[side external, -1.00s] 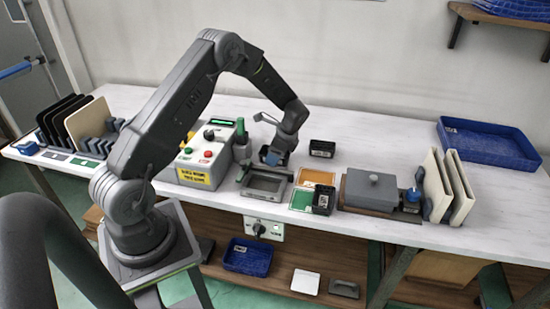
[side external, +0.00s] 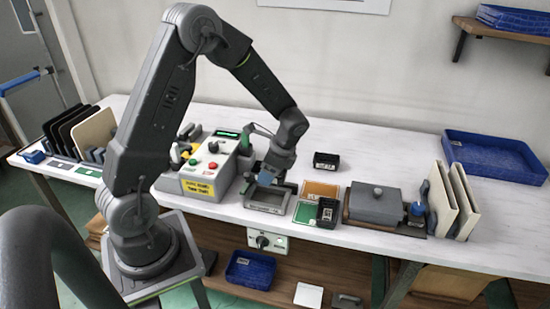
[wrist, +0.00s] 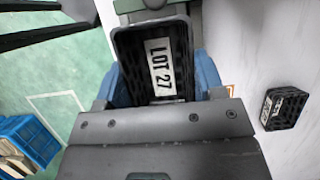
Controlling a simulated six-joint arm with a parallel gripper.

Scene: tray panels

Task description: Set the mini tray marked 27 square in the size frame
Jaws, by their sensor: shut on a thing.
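The mini tray marked LOT 27 (wrist: 127,58) is a black ribbed tray with a white label in the wrist view. My gripper (side external: 267,178) is shut on it, with blue fingers on both its sides. In the side view the gripper hangs over the back part of the grey size frame (side external: 265,209). The fingers and wrist mostly hide the held tray there. I cannot tell whether the tray touches the frame.
A black mini tray (side external: 326,162) stands behind the orange card (side external: 320,189). Another black tray (side external: 327,212) sits by the green card (side external: 304,216). A control box (side external: 205,165) stands close on the left. A grey lidded block (side external: 375,200) is to the right.

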